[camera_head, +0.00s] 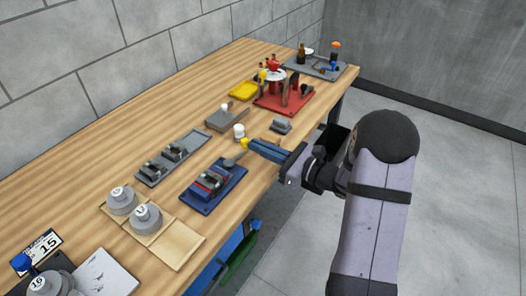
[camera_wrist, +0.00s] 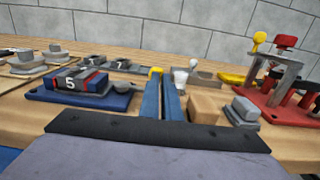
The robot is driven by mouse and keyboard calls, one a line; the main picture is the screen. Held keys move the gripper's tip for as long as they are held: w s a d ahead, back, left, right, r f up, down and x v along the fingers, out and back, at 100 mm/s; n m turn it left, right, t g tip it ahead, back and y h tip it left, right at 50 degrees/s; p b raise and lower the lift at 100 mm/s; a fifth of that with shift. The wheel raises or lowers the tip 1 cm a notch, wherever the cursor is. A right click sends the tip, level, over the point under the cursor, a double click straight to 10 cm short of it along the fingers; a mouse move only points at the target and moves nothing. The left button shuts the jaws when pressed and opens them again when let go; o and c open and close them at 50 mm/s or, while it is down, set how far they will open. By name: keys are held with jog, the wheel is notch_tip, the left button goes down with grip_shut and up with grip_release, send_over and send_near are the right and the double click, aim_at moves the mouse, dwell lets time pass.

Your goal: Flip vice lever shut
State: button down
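A blue device with red and grey parts (camera_head: 209,182), marked 5 in the wrist view (camera_wrist: 75,82), sits on a dark blue plate (camera_head: 232,189). It looks like the vice. A grey handle-like part (camera_head: 232,161) sticks out at its far right end, towards my gripper; it also shows in the wrist view (camera_wrist: 123,88). I cannot tell the lever's exact position. My gripper (camera_head: 248,146) is right of this part and apart from it. Its two blue fingers (camera_wrist: 164,84) lie close together with nothing seen between them. A small yellow piece (camera_wrist: 156,72) shows at the fingertips.
A white cylinder (camera_head: 239,131) stands just beyond my fingertips. A grey block (camera_head: 281,126) lies near the bench's front edge. A red-based fixture (camera_head: 287,102) stands farther back. A grey tray (camera_head: 151,178) lies left of the blue plate. Round weights (camera_head: 145,217) stand nearer on wooden pads.

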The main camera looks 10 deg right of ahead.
jog(key=shift+w+a+r, duration=0.1)
jog(key=shift+w+r, duration=0.1)
jog(key=shift+r, duration=0.05)
jog(key=shift+s+d, duration=0.25)
jog(key=shift+d, duration=0.25)
jog(key=w+d+b+v, duration=0.1)
jog(key=v, duration=1.2)
jog(key=shift+f+b, duration=0.2)
jog(key=shift+b, duration=0.1)
jog(key=shift+d, duration=0.15)
